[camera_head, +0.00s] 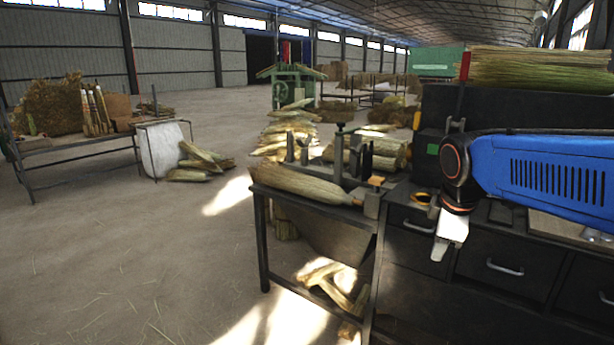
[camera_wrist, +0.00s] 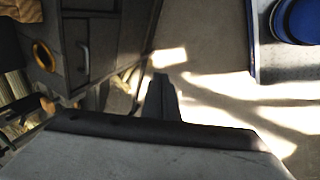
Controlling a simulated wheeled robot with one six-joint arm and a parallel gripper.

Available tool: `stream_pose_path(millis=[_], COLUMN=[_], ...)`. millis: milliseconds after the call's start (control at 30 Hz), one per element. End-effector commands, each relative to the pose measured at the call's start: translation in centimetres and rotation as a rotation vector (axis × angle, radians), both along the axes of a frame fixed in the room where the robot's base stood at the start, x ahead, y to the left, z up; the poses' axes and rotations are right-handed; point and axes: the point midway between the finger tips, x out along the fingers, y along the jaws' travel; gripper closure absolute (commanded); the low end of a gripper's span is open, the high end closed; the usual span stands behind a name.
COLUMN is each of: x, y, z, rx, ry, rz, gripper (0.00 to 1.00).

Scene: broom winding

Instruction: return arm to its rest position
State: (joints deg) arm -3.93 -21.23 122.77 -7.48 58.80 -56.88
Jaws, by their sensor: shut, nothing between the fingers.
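My gripper (camera_head: 450,240) hangs at the end of my blue arm at the right of the head view, in front of the dark drawer cabinet. It points down and looks shut and empty. In the wrist view the shut fingers (camera_wrist: 162,98) stick out past the grey gripper body, over the floor beside the bench. A broom bundle (camera_head: 300,184) lies on the bench in the head view, to the left of my gripper and apart from it. A metal winding fixture (camera_head: 338,155) stands behind the bundle.
The dark cabinet (camera_head: 490,262) with drawers stands close beside my gripper. An orange-yellow ring (camera_head: 422,197) lies on its top; the ring also shows in the wrist view (camera_wrist: 43,56). Straw (camera_head: 540,72) is piled on a dark box at upper right.

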Motion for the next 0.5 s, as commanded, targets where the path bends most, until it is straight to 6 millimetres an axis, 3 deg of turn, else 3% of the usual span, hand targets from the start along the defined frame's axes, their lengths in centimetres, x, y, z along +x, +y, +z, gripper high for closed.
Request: stream_pose_path(millis=[100, 500], x=[-4.0, -15.2], y=[-0.3, -0.2], z=[-1.2, -7.1], rx=[0.085, 0.378], ry=[-0.027, -0.090], rz=[-0.181, -0.778], gripper=[1.00, 1.00])
